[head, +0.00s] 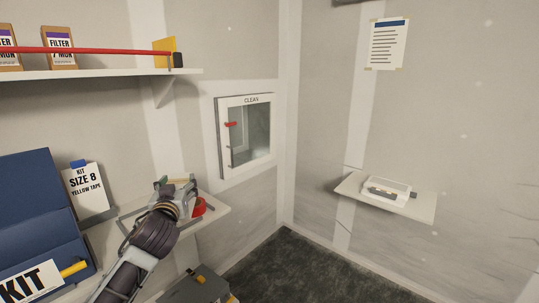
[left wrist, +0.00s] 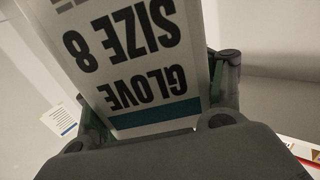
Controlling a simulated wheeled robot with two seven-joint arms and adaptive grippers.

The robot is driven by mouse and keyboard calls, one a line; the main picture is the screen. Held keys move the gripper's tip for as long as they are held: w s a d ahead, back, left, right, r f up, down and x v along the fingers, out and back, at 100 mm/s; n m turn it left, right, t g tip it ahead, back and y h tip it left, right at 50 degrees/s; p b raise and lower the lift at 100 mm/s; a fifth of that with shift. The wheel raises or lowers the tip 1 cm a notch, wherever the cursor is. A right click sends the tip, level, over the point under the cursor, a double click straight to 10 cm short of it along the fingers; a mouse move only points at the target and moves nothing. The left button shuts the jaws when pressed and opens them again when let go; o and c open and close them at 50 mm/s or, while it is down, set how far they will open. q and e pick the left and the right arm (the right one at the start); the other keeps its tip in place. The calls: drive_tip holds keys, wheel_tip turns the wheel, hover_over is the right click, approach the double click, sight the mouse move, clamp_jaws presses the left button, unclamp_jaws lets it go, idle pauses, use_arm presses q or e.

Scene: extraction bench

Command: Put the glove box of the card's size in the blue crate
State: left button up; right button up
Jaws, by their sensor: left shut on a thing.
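My left gripper (head: 177,187) is over the lower left shelf, shut on a glove box. In the left wrist view the white glove box (left wrist: 125,50) reads "GLOVE SIZE 8" upside down, with a teal band, between the fingers (left wrist: 157,92). In the head view the gripper mostly hides it. The card (head: 86,190) reads "KIT SIZE 8 YELLOW TAPE" and stands upright behind the blue crate (head: 35,205). The crate is at the left edge with a "KIT" label, partly cut off by the frame. My right gripper is not in view.
A red item (head: 201,207) lies on the lower shelf (head: 217,216) beside my gripper. Filter boxes (head: 60,47) and a red bar (head: 95,50) are on the upper shelf. A white tray (head: 387,192) sits on the right wall shelf. A hatch marked "CLEAN" (head: 247,133) is in the wall.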

use_arm(q)
drive_tip(key=s+d+f+h, duration=0.1)
drive_tip(key=s+f, duration=0.3)
drive_tip(key=f, duration=0.5)
drive_tip(key=s+d+f+m+h, duration=0.1)
drive_tip(key=s+f, duration=0.3)
drive_tip(key=f, duration=0.5)
drive_tip(key=s+d+f+m+h, duration=0.1)
drive_tip(key=s+d+f, duration=0.2)
drive_tip(key=f, duration=0.6)
drive_tip(key=shift+s+d+f, duration=0.25)
drive_tip(key=shift+s+f, duration=0.1)
drive_tip(key=shift+s, duration=0.25)
